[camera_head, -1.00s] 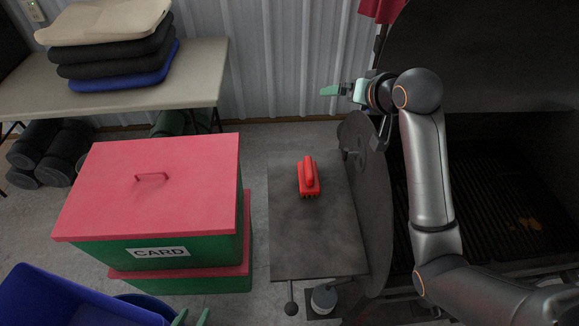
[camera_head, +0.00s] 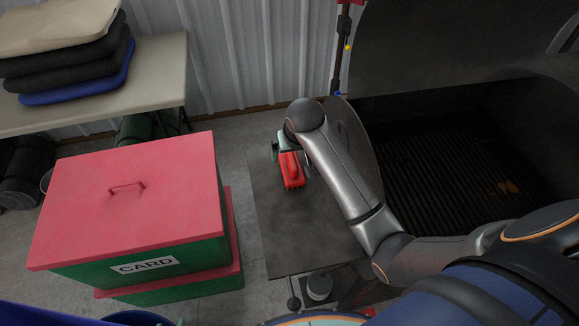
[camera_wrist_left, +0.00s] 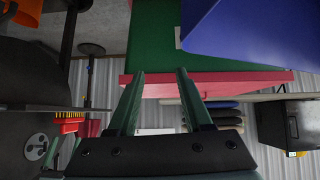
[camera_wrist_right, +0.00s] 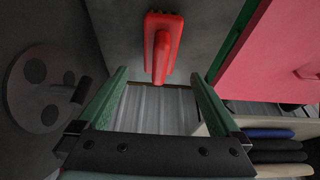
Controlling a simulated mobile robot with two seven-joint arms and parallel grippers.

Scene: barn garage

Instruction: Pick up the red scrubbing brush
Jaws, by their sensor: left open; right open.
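The red scrubbing brush (camera_head: 292,172) lies on the dark side shelf (camera_head: 285,235) of the grill, its handle on top. In the right wrist view the brush (camera_wrist_right: 163,45) shows ahead of the fingertips, roughly centred between them. My right gripper (camera_head: 291,158) is over the far end of the brush, open, with a finger to each side; the arm hides part of this. I see no grip on the brush. My left gripper (camera_wrist_left: 160,75) is open and empty in the left wrist view, below the head view's frame.
The open grill (camera_head: 450,165) stands to the right. A green box with a pink lid (camera_head: 130,190), marked CARD, stands left of the shelf. The near part of the shelf is clear.

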